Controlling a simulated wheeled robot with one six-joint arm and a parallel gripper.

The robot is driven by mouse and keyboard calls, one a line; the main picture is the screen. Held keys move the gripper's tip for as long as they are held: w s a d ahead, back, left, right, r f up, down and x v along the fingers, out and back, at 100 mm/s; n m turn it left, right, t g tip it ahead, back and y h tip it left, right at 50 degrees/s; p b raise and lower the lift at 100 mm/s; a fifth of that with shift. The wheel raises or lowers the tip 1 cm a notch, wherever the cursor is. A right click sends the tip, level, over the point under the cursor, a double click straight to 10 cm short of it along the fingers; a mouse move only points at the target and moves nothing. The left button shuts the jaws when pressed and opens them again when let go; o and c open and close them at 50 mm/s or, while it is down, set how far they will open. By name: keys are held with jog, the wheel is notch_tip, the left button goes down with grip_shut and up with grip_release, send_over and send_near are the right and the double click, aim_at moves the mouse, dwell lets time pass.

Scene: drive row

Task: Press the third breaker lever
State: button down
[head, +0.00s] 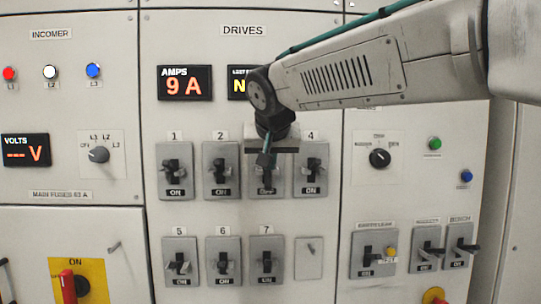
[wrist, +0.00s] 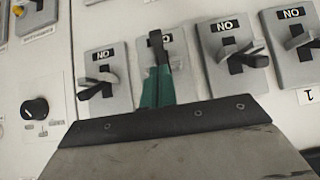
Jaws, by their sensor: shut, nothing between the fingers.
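The third breaker (head: 265,180) is a grey plate in the upper row of the drives panel, between breakers 2 (head: 220,170) and 4 (head: 311,170). My gripper (head: 264,158) is in front of it, shut and empty, and hides its number and most of its lever. In the wrist view, which is turned about, my shut fingertips (wrist: 157,45) overlap the third breaker (wrist: 181,45). Whether they touch its lever I cannot tell. Its label is partly covered and too small to read surely; breakers 2 and 4 read ON.
Breaker 1 (head: 175,170) stands at the left of the row. Breakers 5 (head: 181,262), 6 (head: 224,261) and 7 (head: 267,260) stick out below, beside a blank plate (head: 308,258). The amps display (head: 185,83) reads 9 A. A rotary switch (head: 380,158) is to the right.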

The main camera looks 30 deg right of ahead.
jog(key=shift+r, duration=0.55)
jog(key=s+f+v, duration=0.1)
jog(key=v, duration=1.2)
jog(key=shift+s+a+f, duration=0.25)
jog(key=shift+a+f, duration=0.05)
jog(key=shift+f, duration=0.1)
